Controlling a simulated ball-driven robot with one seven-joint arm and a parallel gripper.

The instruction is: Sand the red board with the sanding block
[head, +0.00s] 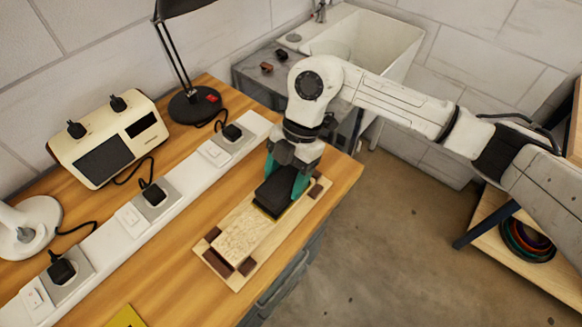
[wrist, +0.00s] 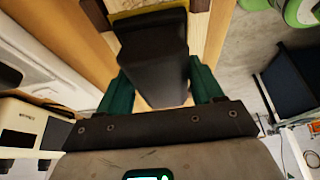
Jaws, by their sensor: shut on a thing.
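The sanding block is black with a yellow underside (head: 272,198); it also shows in the wrist view (wrist: 153,62). My gripper (head: 286,178) has teal fingers shut on the block's sides, and in the wrist view (wrist: 160,85) they flank it. The block is over the far half of a board (head: 243,236) that looks pale wood, not red. The board lies on a light wooden base (head: 235,283) with dark red-brown corner blocks. The block appears to rest on the board, but its contact face is hidden.
A white power strip (head: 130,218) with black plugs runs left of the base. A cream device (head: 108,140) and a black lamp (head: 193,105) stand behind it. A yellow piece (head: 125,317) lies at the near edge. The bench's right edge is close to the base.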

